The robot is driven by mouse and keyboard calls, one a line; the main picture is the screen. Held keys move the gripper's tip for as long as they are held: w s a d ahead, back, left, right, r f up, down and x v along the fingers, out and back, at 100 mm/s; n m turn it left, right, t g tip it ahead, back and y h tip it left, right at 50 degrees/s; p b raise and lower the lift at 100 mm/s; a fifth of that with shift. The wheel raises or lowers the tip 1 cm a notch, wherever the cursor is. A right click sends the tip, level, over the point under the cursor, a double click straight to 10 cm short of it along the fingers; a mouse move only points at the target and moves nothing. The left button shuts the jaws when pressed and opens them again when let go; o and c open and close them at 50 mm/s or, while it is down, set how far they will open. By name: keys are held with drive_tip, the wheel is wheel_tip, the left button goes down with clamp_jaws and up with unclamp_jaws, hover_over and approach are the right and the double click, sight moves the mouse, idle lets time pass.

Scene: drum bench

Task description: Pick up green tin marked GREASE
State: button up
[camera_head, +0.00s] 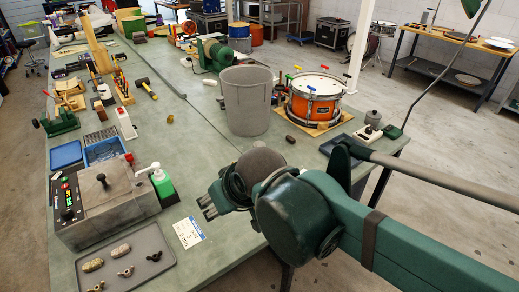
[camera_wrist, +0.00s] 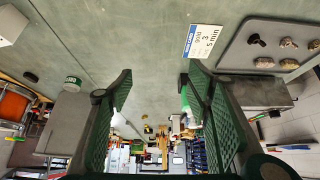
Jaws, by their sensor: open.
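A small green tin (camera_wrist: 72,80) with pale lettering too small to read stands on the bench in the wrist view, left of my gripper and in front of the grey bin (camera_wrist: 62,125). I cannot make it out in the head view, where my wrist may hide it. My gripper (camera_wrist: 158,72) is open and empty, with bare bench between its fingertips. In the head view my gripper (camera_head: 209,204) hangs over the bench's near part, right of the white card and the green pump bottle (camera_head: 162,183). The tin is outside the jaws.
The grey bin (camera_head: 246,100) and an orange drum (camera_head: 314,98) stand beyond my gripper. A dark small block (camera_head: 290,139) lies near the bin. A white card (camera_head: 188,232), a grey tray (camera_head: 126,268) and a control box (camera_head: 105,202) are to the left. The bench middle is mostly clear.

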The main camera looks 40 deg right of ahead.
drive_tip(key=w+d+r+n+g+p, duration=0.2)
drive_tip(key=w+d+r+n+p, duration=0.35)
drive_tip(key=w, duration=0.35)
drive_tip(key=n+g+p, duration=0.5)
drive_tip(key=n+p, duration=0.7)
hover_over(259, 144)
drive_tip(key=a, duration=0.1)
wheel_tip(259, 144, down, 10)
drive_tip(key=shift+s+r, duration=0.15)
drive_tip(key=shift+r, duration=0.1)
drive_tip(key=shift+d+f+n, duration=0.25)
drive_tip(key=shift+d+f, duration=0.15)
drive_tip(key=shift+f, duration=0.05)
drive_tip(key=shift+f, duration=1.3)
